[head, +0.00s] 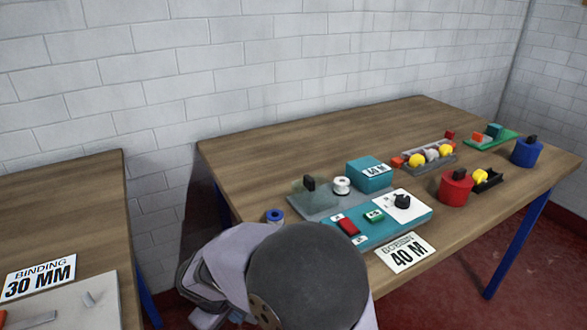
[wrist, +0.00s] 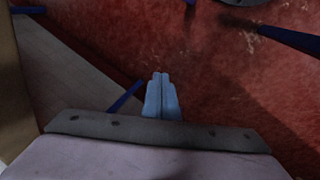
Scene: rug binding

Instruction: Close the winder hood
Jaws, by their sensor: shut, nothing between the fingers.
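The winder (head: 350,237) stands on the right-hand table, with a teal front holding a red button (head: 348,227), a green button (head: 374,216) and a white dial plate with a black knob (head: 402,201). Behind it on a grey plate is a see-through greenish piece (head: 318,200) with a black handle (head: 308,183), which looks like the hood; its exact position is hard to tell. A white spool (head: 341,186) stands beside it, uncovered. My gripper (wrist: 161,76) is shut and empty in the wrist view, above the red floor and away from the winder. The head view does not show its fingertips.
A tray of coloured pieces (head: 430,158), a red canister (head: 455,188) and a blue canister (head: 526,152) are further right. My arm covers the table's front left corner.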

